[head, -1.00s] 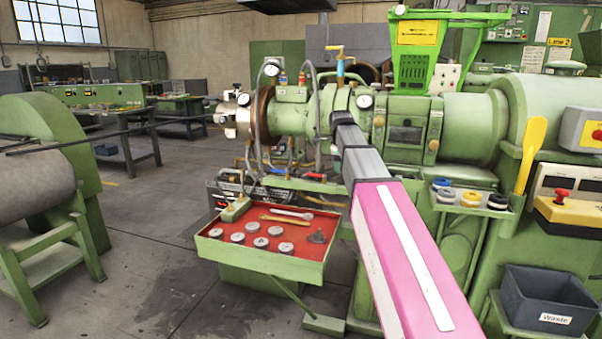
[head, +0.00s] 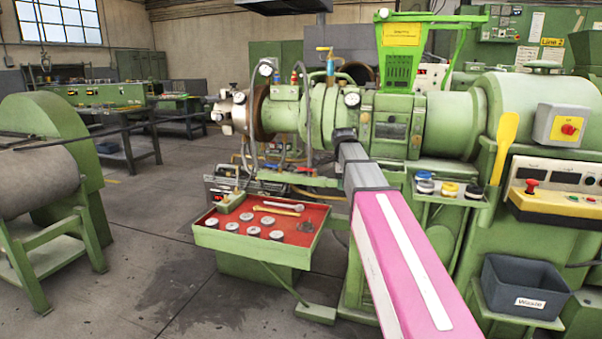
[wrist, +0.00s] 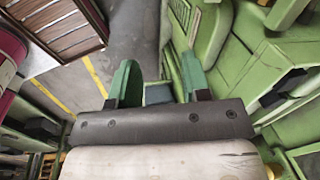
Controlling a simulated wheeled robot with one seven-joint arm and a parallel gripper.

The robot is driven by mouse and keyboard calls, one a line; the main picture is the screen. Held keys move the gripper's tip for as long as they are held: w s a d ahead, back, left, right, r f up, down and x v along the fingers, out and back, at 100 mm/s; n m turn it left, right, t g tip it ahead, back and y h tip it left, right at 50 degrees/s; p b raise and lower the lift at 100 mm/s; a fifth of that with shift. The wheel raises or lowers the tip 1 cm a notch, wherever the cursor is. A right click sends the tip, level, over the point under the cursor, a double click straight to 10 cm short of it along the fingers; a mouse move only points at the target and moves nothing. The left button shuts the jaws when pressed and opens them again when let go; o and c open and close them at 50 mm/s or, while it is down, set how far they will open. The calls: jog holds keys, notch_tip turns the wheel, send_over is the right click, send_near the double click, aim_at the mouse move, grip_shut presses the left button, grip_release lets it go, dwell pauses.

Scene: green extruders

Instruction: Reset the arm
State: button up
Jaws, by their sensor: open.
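My gripper (wrist: 158,82) shows in the wrist view with its two green fingers apart and nothing between them. Past the fingers I see the grey floor and green machine parts. In the head view my pink and grey arm reaches forward from the bottom toward the green extruder (head: 455,125). The gripper itself cannot be made out in the head view; the far end of the arm is small and in front of the extruder barrel.
A red-lined tray (head: 222,240) with several metal discs and tools is left of my arm. A dark bin (head: 525,285) and a control box (head: 560,124) are at right. A green roller machine (head: 45,130) stands at far left. The floor between is open.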

jog(key=s+d+f+n, duration=0.1)
jog(key=s+f+n, duration=0.5)
jog(key=f, duration=0.5)
jog(key=s+d+f+n+g, duration=0.1)
jog(key=s+f+n, duration=0.5)
jog(key=s+f, duration=0.4)
jog(key=s+d+f+n, duration=0.1)
jog(key=s+f+n, duration=0.6)
jog(key=f, duration=0.4)
jog(key=shift+s+d+f+g+y, duration=0.3)
jog(key=shift+s+g, duration=0.1)
jog(key=shift+s, duration=0.2)
